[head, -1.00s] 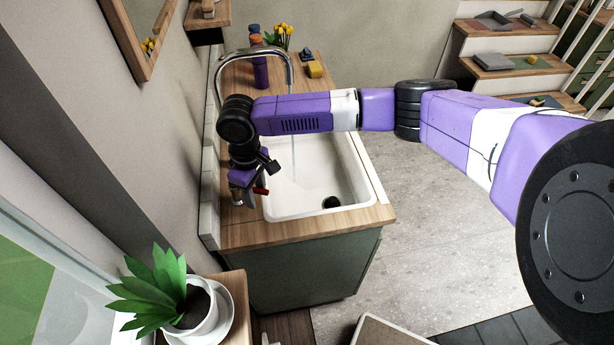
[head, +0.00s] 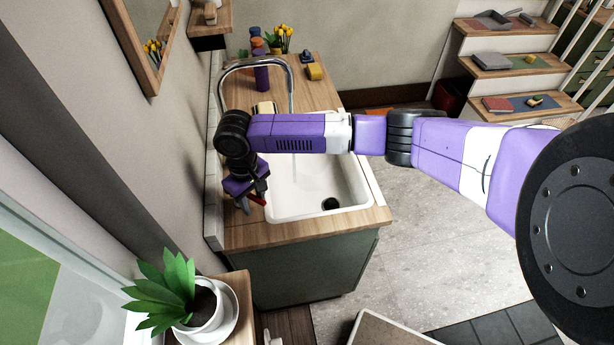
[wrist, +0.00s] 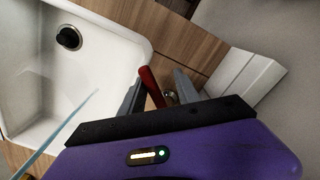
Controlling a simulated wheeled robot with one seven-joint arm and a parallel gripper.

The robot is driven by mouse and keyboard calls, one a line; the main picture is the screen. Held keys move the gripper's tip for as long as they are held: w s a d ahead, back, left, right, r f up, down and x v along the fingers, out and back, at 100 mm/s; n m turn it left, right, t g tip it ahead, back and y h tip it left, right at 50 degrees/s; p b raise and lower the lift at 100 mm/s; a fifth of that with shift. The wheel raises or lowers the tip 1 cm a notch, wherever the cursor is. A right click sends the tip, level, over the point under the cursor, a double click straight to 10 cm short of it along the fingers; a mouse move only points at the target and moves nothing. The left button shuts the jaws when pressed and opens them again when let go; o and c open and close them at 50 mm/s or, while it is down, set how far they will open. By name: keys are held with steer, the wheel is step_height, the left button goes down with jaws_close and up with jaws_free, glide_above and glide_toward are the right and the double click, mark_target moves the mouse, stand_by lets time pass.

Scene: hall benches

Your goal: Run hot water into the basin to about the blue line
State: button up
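The white basin (head: 330,190) is set in a wooden counter, with a black round drain or plug (head: 331,203) at its bottom; this also shows in the wrist view (wrist: 68,38). The curved metal tap (head: 254,64) arches over the basin. A thin water stream (wrist: 62,130) shows in the wrist view. A red lever (wrist: 150,86) stands beside the basin at the wall side. My gripper (wrist: 160,80) is open, with its fingers on either side of the lever and a visible gap on the right. I see no blue line; my arm hides part of the basin.
A potted plant (head: 190,295) stands on a small wooden surface in front. The wall is close on the left. Floor is clear to the right.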

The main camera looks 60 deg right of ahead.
steer(key=shift+a, duration=0.1)
stand_by(0.3)
steer(key=shift+w+a+r+m+p, duration=0.1)
steer(key=shift+a+m+p, duration=0.15)
steer(key=shift+m+p, duration=0.45)
steer(key=shift+w+a+m, duration=0.1)
steer(key=shift+a+m, duration=0.15)
steer(key=shift+m, duration=0.05)
steer(key=shift+w+a+m, duration=0.15)
steer(key=shift+a+m, duration=0.15)
steer(key=shift+m, duration=0.5)
steer(key=shift+w+a, duration=0.1)
steer(key=shift+w+a+m, duration=0.1)
steer(key=shift+a+m, duration=0.1)
steer(key=shift+m, duration=0.2)
steer(key=shift+d+n, duration=0.4)
steer(key=shift+s+d+n, duration=0.4)
steer(key=shift+d+n, duration=0.05)
steer(key=shift+n, duration=0.55)
stand_by(3.9)
